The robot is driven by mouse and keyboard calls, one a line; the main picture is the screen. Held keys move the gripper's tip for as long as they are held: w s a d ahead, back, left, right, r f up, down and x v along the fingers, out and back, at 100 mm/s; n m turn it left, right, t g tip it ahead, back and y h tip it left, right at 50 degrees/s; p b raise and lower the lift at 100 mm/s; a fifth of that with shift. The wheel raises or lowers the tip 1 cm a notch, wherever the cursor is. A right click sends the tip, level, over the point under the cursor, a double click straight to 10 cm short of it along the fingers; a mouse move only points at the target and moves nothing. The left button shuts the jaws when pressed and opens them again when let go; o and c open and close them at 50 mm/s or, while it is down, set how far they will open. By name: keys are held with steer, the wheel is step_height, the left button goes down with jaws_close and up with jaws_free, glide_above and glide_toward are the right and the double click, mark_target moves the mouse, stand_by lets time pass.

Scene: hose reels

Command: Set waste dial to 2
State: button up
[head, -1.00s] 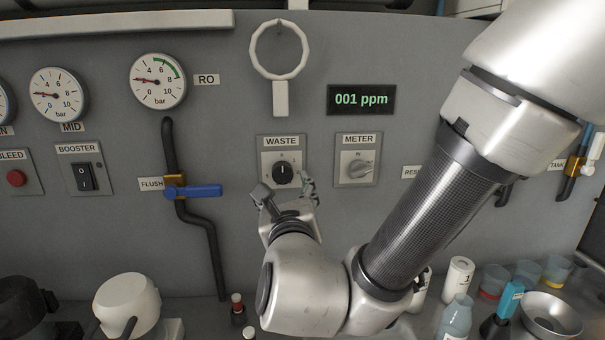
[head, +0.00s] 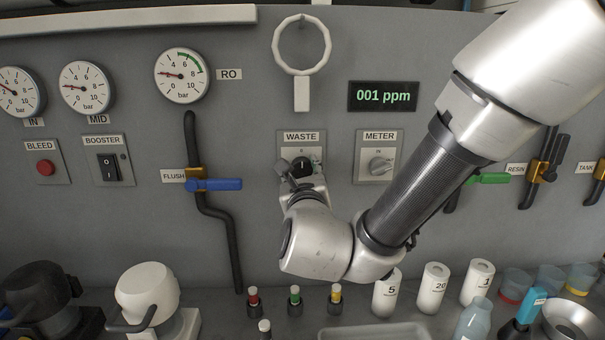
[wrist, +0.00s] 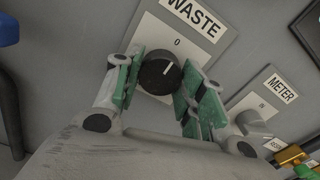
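The waste dial is a round black knob (wrist: 158,75) on a pale plate under the WASTE label (wrist: 193,18). Its white pointer line is turned roughly toward the 0 mark. In the wrist view my gripper (wrist: 158,84) has its two green-padded fingers apart, one on each side of the knob. The pads are very close to the knob; whether they touch it I cannot tell. In the head view my gripper (head: 303,182) is in front of the waste plate (head: 319,153) and hides most of the knob. The 2 mark cannot be made out.
The METER dial (head: 380,166) is just right of the waste plate. The blue FLUSH lever (head: 214,185) is to the left, and a green lever (head: 490,178) to the right. A display (head: 382,96) reads 001 ppm. Small bottles and white numbered cylinders (head: 432,290) stand below.

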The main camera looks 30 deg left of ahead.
steer(key=c, duration=0.3)
steer(key=shift+m, duration=0.4)
steer(key=m, duration=0.4)
steer(key=shift+m, duration=0.3)
steer(key=m, duration=0.9)
steer(key=shift+m, duration=0.4)
steer(key=m, duration=0.4)
steer(key=shift+m, duration=0.4)
